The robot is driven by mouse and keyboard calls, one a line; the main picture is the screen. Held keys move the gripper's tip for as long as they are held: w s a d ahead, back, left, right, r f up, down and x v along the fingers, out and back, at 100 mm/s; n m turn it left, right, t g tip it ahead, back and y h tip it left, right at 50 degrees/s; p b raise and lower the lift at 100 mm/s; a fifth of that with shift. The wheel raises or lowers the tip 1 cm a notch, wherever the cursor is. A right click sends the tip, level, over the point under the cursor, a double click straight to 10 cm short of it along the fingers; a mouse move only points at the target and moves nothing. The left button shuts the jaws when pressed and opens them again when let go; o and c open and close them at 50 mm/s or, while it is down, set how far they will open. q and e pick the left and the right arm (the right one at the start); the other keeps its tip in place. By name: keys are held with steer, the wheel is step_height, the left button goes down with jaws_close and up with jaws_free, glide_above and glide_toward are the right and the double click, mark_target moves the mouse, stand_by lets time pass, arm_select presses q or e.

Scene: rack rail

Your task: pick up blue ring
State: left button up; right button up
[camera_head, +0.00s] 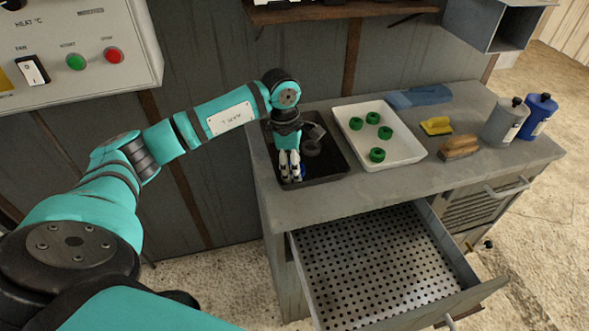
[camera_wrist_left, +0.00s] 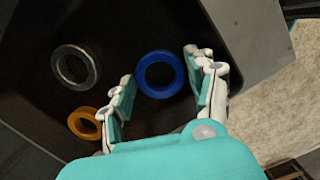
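The blue ring (camera_wrist_left: 160,74) lies flat in the black tray (camera_wrist_left: 40,25). In the left wrist view it sits ahead of and between the two fingers of my left gripper (camera_wrist_left: 163,88), which are apart and empty. In the head view my left gripper (camera_head: 291,176) points down over the front of the black tray (camera_head: 322,178), and a bit of the blue ring (camera_head: 303,170) shows beside the fingers. My right gripper is in neither view.
A grey metal ring (camera_wrist_left: 75,67) and an orange ring (camera_wrist_left: 84,123) lie left of the blue ring. A white tray (camera_head: 405,151) with several green rings stands to the right. An open perforated drawer (camera_head: 375,265) juts out below the bench.

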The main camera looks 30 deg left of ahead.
arm_select(q)
steer(key=c, duration=0.7)
steer(key=shift+r, duration=0.2)
